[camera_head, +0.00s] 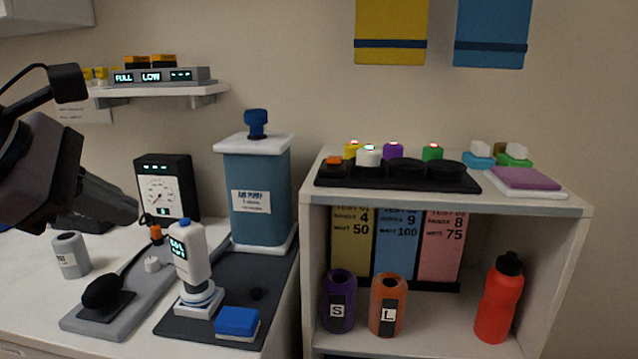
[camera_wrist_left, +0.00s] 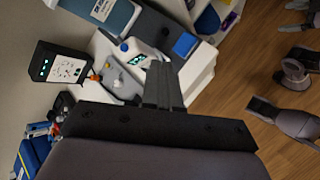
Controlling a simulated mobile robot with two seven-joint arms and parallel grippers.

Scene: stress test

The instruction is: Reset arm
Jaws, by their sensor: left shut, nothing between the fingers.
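My left arm comes in from the left in the head view. Its gripper (camera_head: 122,208) hangs in the air above the left part of the white counter, in front of the gauge box. In the left wrist view the two dark fingers (camera_wrist_left: 162,85) lie together, shut, with nothing held. The fingers touch no object that I can see.
Below stand a grey canister (camera_head: 71,256), a grey device with a black pad (camera_head: 98,312), a white handheld unit (camera_head: 190,255), and a blue tank (camera_head: 258,196). A gauge box (camera_head: 168,187) is behind. A shelf unit (camera_head: 450,200) with bottles and caps stands right.

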